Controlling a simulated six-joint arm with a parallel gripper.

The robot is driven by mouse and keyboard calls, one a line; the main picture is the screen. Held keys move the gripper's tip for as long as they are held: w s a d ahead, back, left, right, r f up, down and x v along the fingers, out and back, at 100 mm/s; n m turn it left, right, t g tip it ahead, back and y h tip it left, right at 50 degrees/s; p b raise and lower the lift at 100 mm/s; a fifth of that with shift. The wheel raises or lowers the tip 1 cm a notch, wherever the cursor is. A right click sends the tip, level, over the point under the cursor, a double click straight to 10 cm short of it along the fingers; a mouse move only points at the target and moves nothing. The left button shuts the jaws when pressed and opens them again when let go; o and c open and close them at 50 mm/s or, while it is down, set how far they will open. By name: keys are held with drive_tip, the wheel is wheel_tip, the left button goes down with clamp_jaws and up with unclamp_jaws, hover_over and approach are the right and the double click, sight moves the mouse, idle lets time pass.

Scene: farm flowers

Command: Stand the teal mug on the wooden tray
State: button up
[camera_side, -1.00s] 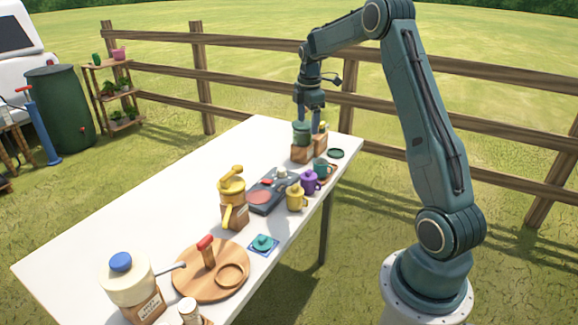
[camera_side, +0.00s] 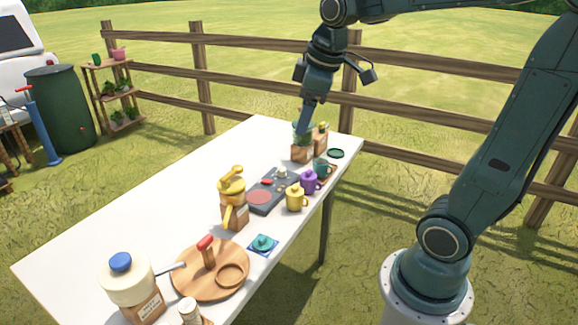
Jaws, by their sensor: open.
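The teal mug (camera_side: 321,168) stands upright near the far right edge of the white table, just beyond the purple mug (camera_side: 309,182). The round wooden tray (camera_side: 188,284) lies at the near end of the table. It has an upright post with a red top and a round ring on its right side, with no mug on it. My gripper (camera_side: 304,131) is open, above and partly in front of the green-topped grinder (camera_side: 302,154) at the far end, up and left of the teal mug. Its fingertips are small and overlap the grinder's top, so contact is unclear.
A yellow mug (camera_side: 296,198) stands nearer than the purple mug. A dark hob (camera_side: 262,196), a yellow grinder (camera_side: 233,206) and a teal item on a blue mat (camera_side: 257,251) lie between the mugs and the tray. A large cream jar (camera_side: 127,282) stands nearby. The table's left half is clear.

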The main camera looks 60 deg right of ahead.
drive_tip(key=s+a+f+m+t, duration=0.1)
drive_tip(key=s+a+m, duration=0.1)
drive_tip(key=s+a, duration=0.2)
drive_tip(key=s+a+f+m+t+y, duration=0.1)
drive_tip(key=s+a, duration=0.3)
drive_tip(key=s, duration=0.4)
drive_tip(key=shift+s+f+m, duration=0.2)
drive_tip(key=shift+f+m, duration=0.25)
drive_tip(key=shift+m, duration=0.05)
idle(0.5)
